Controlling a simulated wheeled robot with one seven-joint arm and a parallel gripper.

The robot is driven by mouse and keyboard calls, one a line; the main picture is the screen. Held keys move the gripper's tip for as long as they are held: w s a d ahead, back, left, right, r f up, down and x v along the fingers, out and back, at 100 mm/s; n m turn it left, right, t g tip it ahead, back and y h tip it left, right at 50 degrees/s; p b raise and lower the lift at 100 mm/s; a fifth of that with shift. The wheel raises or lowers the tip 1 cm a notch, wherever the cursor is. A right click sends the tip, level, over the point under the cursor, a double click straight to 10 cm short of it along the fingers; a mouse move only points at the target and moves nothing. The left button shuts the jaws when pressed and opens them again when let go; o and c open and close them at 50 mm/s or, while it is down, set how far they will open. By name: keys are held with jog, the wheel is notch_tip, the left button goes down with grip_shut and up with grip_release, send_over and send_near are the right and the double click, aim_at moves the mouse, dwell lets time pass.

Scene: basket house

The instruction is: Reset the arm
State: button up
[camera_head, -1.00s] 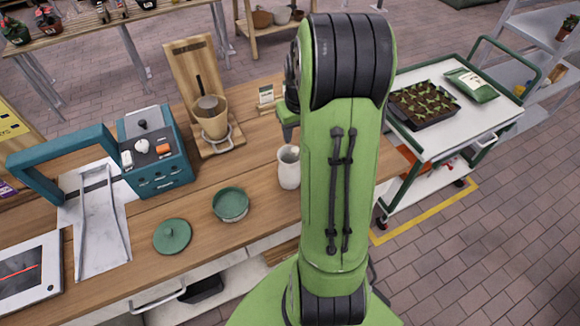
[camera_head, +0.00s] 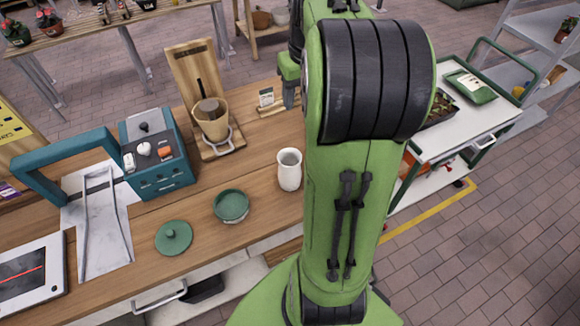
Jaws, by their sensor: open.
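My green arm (camera_head: 365,190) rises from the lower middle of the head view and folds over at a large black joint (camera_head: 375,80). Its far links run behind this joint. My gripper (camera_head: 290,98) shows only in part, left of the black joint, above the back of the wooden workbench (camera_head: 265,200). It is open, and I see nothing held in it. Part of it is hidden behind the arm.
On the bench stand a white cup (camera_head: 289,169), a green bowl (camera_head: 231,205), a green lid (camera_head: 173,238), a teal machine (camera_head: 155,150) and a stand with a beige pot (camera_head: 212,120). A white cart (camera_head: 465,135) with a seedling tray stands right.

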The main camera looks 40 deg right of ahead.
jog(key=shift+s+r, duration=0.1)
jog(key=shift+r, duration=0.45)
jog(key=s+a+n+t+b, duration=0.2)
jog(key=s+a, duration=0.1)
jog(key=a, duration=1.1)
jog(key=s+a+f+n+t, duration=0.2)
jog(key=s+a+f, duration=0.1)
jog(key=s+a, duration=0.5)
jog(key=shift+s+a+f+y+b, duration=0.15)
jog(key=shift+s+f+y+b, duration=0.15)
jog(key=shift+s, duration=0.65)
